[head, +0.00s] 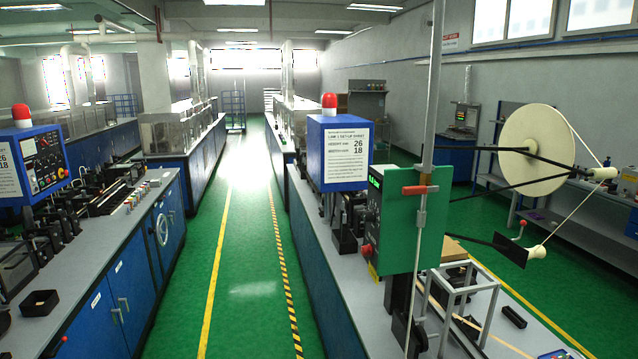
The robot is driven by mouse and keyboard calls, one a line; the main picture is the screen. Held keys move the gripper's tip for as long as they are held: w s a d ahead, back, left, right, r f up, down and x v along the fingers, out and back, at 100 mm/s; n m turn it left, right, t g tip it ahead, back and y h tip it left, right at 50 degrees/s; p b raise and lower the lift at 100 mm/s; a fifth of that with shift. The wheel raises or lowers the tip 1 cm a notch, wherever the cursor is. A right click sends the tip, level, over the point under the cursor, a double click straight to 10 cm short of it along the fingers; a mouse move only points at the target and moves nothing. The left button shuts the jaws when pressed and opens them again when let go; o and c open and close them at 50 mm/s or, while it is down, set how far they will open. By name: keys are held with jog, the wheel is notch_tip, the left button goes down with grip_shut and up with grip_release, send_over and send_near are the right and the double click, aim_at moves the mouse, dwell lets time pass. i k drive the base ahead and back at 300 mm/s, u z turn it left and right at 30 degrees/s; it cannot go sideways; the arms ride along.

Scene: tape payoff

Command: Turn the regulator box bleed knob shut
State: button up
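My gripper is not in view. No label in the head view names a regulator box, and I cannot tell for sure which part is the bleed knob. A dark control box (374,208) with a small green display stands on the right bench, partly behind a green plate. A round red knob or button (367,249) sits low on its face. The green plate (432,235) is on an upright metal pole (433,90). A red-orange lever (420,190) lies level across the plate's upper part. I cannot tell the turn position of any knob.
A large cream reel (541,150) with black arms and a tape run stands right of the plate. A blue box with a printed sheet (345,150) and red lamp (329,101) is behind. A grey frame (460,292) stands on the bench. The green aisle (250,260) is clear.

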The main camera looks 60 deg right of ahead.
aim_at(366, 250)
jog(key=z, duration=1.85)
